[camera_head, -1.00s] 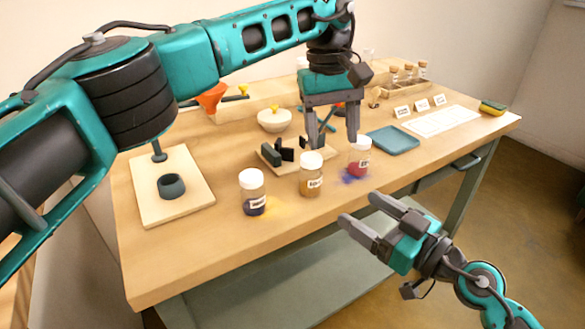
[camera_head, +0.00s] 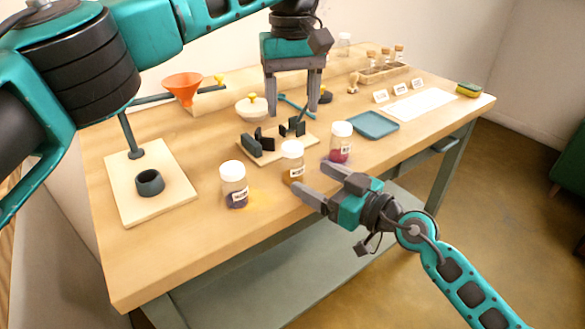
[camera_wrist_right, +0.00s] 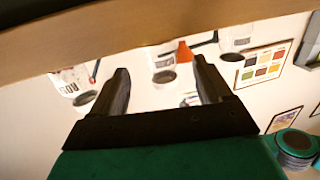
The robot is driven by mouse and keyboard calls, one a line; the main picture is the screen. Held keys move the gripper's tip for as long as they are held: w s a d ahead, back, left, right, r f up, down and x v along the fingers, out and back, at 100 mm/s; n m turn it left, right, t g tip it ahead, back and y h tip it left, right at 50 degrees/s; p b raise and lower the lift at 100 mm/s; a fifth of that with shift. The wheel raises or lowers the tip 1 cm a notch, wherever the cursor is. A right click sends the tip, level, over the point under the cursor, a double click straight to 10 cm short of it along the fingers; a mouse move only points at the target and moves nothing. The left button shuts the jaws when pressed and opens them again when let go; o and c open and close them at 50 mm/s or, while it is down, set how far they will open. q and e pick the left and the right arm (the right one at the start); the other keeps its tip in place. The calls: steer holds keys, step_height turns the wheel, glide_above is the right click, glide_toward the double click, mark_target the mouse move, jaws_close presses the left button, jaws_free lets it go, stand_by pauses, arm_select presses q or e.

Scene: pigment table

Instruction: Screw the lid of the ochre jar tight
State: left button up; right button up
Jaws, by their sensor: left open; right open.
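The ochre jar (camera_head: 290,171) is the middle of three jars along the table's front edge. It stands upright, with a pale lid (camera_head: 292,148) on top. My left gripper (camera_head: 292,112) is open and empty, fingers down, behind and above this jar in the head view. My right gripper (camera_head: 320,186) is open at the front edge, its fingers pointing left towards the ochre jar; one fingertip appears close to it. I cannot tell whether they touch. In the right wrist view a jar (camera_wrist_right: 162,57) shows between the open fingers (camera_wrist_right: 163,78); its contents are unclear.
A blue-purple jar (camera_head: 234,190) stands left of the ochre jar, a red jar (camera_head: 341,145) to its right. A board with dark upright blocks (camera_head: 262,143) lies behind. A blue tray (camera_head: 373,125) is at right, a funnel stand (camera_head: 127,199) at left. Yellow powder stains the table.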

mark_target(301, 172)
steer(key=x, duration=0.7)
jaws_close()
stand_by(0.7)
